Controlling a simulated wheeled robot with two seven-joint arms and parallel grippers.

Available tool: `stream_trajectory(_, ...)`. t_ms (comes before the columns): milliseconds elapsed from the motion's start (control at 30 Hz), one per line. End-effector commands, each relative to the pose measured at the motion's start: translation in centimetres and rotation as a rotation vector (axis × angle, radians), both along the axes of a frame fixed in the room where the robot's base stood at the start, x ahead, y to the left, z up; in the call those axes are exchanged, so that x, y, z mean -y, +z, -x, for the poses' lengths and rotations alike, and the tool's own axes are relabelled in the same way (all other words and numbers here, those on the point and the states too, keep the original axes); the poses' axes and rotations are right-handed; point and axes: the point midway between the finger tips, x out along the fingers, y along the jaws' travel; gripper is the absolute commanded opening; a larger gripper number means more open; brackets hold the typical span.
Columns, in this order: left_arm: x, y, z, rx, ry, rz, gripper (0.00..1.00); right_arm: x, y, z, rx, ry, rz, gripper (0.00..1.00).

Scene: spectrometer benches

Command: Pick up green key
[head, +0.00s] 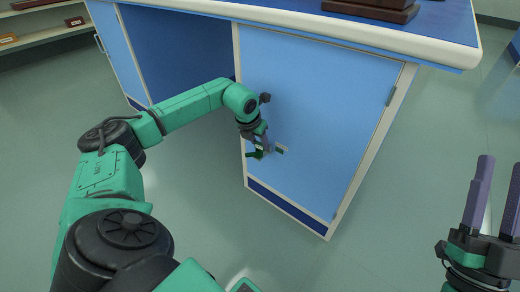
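A small green piece with a pale part (281,149), which looks like the green key, is at the blue cabinet door (320,120). It is too small to tell how it sits there. My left gripper (265,146) is just left of it, close to the door. Its fingers are small and partly hidden by its wrist, so I cannot tell whether they are open or touching the key. My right gripper (501,168) is at the right edge, open and empty, with its two purple fingers pointing up, well away from the door.
The blue bench top (440,22) with a white edge overhangs the door, and dark brown blocks (370,10) stand on it. An open knee space (185,50) lies left of the door. Shelves (45,33) stand at the far left. The green floor (420,150) right of the bench is clear.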

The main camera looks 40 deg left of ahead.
Motion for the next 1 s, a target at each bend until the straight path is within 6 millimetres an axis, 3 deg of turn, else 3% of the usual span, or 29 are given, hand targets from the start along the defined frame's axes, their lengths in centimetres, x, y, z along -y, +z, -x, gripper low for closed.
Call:
stream_trajectory(400,0.0,0.2,0.0,0.000,0.000,0.000,0.00,0.0,0.0,-0.1,-0.008,0.001,0.000,0.50)
stream_trajectory(533,0.0,0.6,0.0,0.000,0.000,0.000,0.00,-0.2,-1.2,-0.6,-0.055,0.007,0.005,0.50)
stream_trajectory(567,0.0,0.7,0.0,0.000,0.000,0.000,0.00,-0.3,-1.8,-0.8,-0.075,0.009,0.007,0.50)
stream_trajectory(633,0.0,1.0,0.0,0.000,0.000,0.000,0.00,-0.9,-5.4,-1.3,-0.175,0.021,0.037,0.50)
stream_trajectory(1000,0.0,2.6,0.0,0.001,0.000,0.000,0.00,-2.0,-14.5,-1.4,-0.448,0.055,0.083,0.50)
